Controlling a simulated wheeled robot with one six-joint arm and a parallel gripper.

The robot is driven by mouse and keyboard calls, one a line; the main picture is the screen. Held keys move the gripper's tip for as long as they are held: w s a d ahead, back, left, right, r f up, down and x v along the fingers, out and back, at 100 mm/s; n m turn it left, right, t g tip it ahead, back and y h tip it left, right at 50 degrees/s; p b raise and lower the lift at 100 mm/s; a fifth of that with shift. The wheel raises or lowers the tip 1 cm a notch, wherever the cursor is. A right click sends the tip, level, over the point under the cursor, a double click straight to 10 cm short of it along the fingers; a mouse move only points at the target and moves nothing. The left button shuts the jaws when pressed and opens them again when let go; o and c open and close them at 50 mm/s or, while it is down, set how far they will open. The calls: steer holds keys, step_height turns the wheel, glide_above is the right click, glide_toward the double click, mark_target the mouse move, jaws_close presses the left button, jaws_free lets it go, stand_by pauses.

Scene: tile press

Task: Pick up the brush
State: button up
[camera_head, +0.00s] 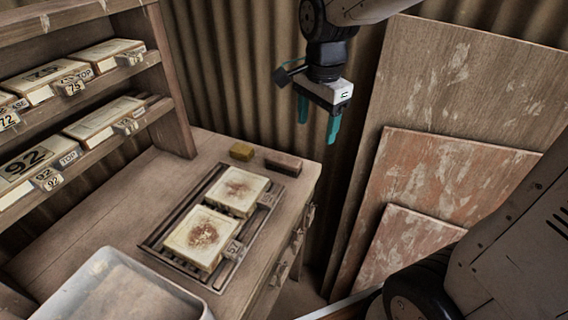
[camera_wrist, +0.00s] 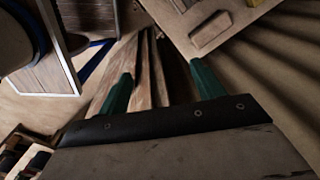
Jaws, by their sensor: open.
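A yellow block (camera_head: 242,151) lies just left of the brush. A dark rack (camera_head: 165,238) with two stained tiles (camera_head: 237,190) is in front. A pale tray (camera_head: 75,299) stands at the front left. Shelves (camera_head: 172,130) rise at left; boards (camera_head: 455,100) lean at right.

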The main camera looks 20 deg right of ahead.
steer(key=w+a+f+m, duration=0.1)
steer(key=w+f+m, duration=0.6)
steer(key=w, duration=0.2)
steer(key=m, duration=0.5)
glide_above(284, 158)
steer(key=shift+g, duration=0.3)
steer(key=f, duration=0.6)
steer(key=shift+s+a+f, duration=0.25)
steer(key=shift+s+f, duration=0.05)
steer(key=shift+f, duration=0.05)
steer(key=shift+w+f, duration=0.2)
steer(key=shift+f, duration=0.15)
steer(key=shift+m, duration=0.3)
steer(key=f, duration=0.8)
steer(key=shift+w+d, duration=0.15)
steer(key=shift+d, duration=0.1)
steer(key=c, duration=1.1)
steer(key=shift+r, duration=0.1)
